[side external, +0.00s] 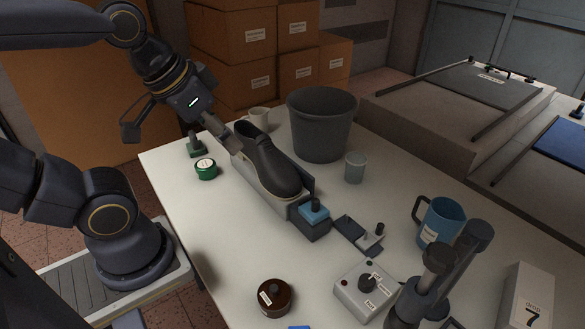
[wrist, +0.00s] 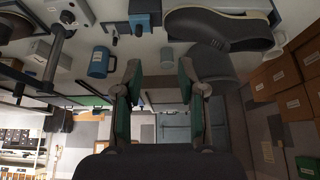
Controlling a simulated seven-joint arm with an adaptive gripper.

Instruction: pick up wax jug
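The wax jug appears to be the blue jug (side external: 438,222) with a handle and a white label, too small to read. It stands upright on the right part of the table in the side view. It also shows left of the fingers in the wrist view (wrist: 100,62). My gripper (side external: 226,138) is at the far left end of the table, by the heel of a dark shoe, well apart from the jug. In the wrist view my gripper (wrist: 157,75) has its two green-padded fingers wide apart with nothing between them.
The dark shoe (side external: 270,165) lies on a holder mid-table. A grey bin (side external: 320,124), pale cup (side external: 355,167) and white mug (side external: 258,118) stand behind. A control box (side external: 366,289), brown pot (side external: 274,297) and dark upright posts (side external: 430,278) are in front of the jug.

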